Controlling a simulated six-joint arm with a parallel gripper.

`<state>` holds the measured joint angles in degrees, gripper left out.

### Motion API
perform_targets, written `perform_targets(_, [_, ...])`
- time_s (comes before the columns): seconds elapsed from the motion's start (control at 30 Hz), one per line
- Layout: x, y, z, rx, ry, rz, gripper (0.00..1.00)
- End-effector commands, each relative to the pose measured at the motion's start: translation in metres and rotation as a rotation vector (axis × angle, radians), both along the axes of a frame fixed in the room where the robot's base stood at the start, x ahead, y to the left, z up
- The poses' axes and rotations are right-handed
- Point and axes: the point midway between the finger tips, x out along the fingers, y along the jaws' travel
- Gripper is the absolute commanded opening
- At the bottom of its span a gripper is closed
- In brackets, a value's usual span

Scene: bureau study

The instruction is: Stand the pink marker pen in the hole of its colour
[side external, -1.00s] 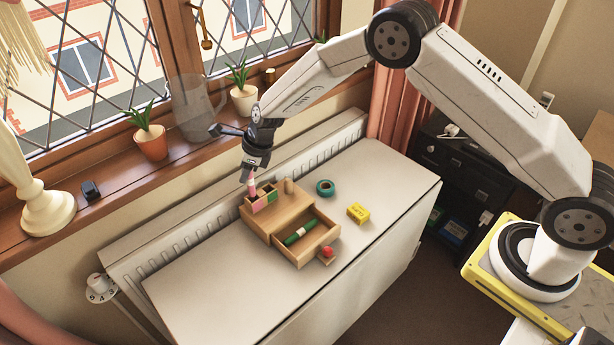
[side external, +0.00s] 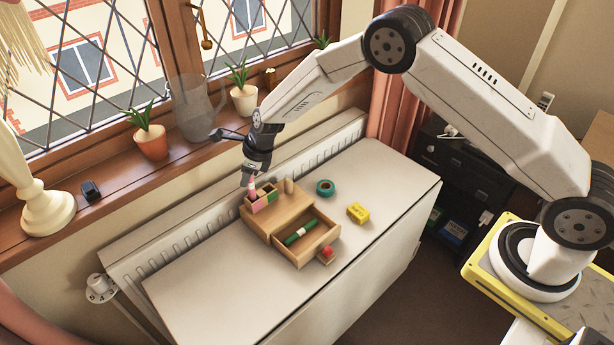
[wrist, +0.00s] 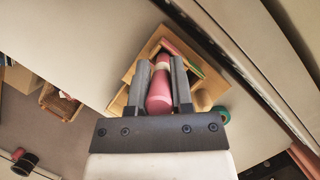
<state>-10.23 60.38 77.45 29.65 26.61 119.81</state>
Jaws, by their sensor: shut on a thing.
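The pink marker pen (wrist: 160,92), with a pale band, is upright between the two fingers of my gripper (wrist: 160,72) in the wrist view. In the side view my gripper (side external: 251,180) is shut on the pen's upper part, over the left back of the wooden desk box (side external: 290,210). The pen's lower part (side external: 252,189) goes down behind the pink-marked holder (side external: 258,206). A green-marked holder (side external: 271,196) is beside it. The pen's lower end is hidden, so I cannot tell how deep it sits in a hole.
A wooden peg (side external: 289,186) stands on the box. A teal tape roll (side external: 325,187) and a yellow block (side external: 358,212) lie to the right. The front left surface is clear.

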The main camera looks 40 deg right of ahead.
Motion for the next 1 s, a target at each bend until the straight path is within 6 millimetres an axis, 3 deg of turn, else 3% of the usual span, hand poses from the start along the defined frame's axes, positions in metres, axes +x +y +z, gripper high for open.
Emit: perform_targets(1.0, [0.000,0.000,-0.015,0.000,0.000,0.001,0.00])
